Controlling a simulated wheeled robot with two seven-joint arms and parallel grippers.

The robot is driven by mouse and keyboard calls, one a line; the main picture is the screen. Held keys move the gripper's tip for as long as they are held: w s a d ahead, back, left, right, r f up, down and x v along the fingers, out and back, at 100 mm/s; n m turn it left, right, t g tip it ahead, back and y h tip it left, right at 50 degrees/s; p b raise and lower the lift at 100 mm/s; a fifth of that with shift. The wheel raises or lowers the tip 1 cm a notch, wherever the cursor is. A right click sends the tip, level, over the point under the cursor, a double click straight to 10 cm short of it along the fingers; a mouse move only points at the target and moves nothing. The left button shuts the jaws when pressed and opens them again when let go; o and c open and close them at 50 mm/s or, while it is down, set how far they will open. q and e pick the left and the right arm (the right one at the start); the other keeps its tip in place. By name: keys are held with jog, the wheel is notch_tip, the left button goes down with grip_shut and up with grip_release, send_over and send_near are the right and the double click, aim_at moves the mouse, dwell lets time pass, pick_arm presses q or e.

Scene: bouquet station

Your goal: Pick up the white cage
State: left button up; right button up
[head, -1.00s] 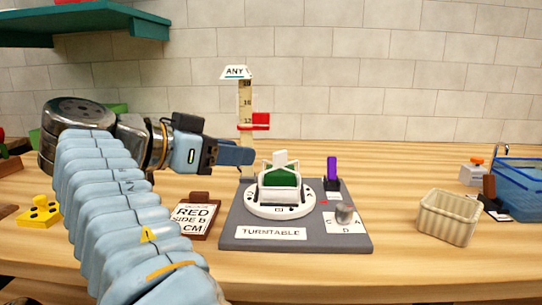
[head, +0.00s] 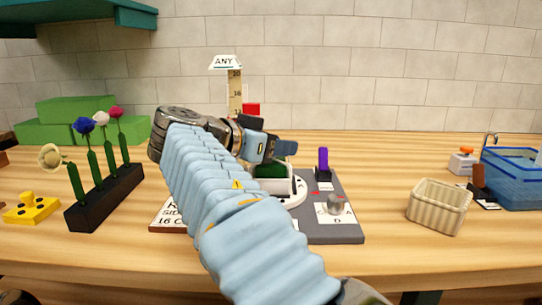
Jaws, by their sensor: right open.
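The white cage (head: 299,186) sits on the round white plate of the grey turntable (head: 337,231), with a green block (head: 270,171) inside it. My right arm crosses in front and hides much of the cage and the turntable's left part. My right gripper (head: 287,149) is open, its fingers pointing right, and appears just above or behind the cage in the picture. I cannot tell whether it touches the cage. My left gripper is not in view.
A purple lever (head: 323,161) and grey knob (head: 335,204) are on the turntable base. A measuring post (head: 235,92) stands behind. A black rack (head: 105,197) of flowers and a yellow piece (head: 31,209) are left. A cream basket (head: 438,207) and blue crate (head: 512,180) are right.

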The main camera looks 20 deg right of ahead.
jog(key=shift+d, duration=0.1)
jog(key=shift+c, duration=0.3)
grip_shut()
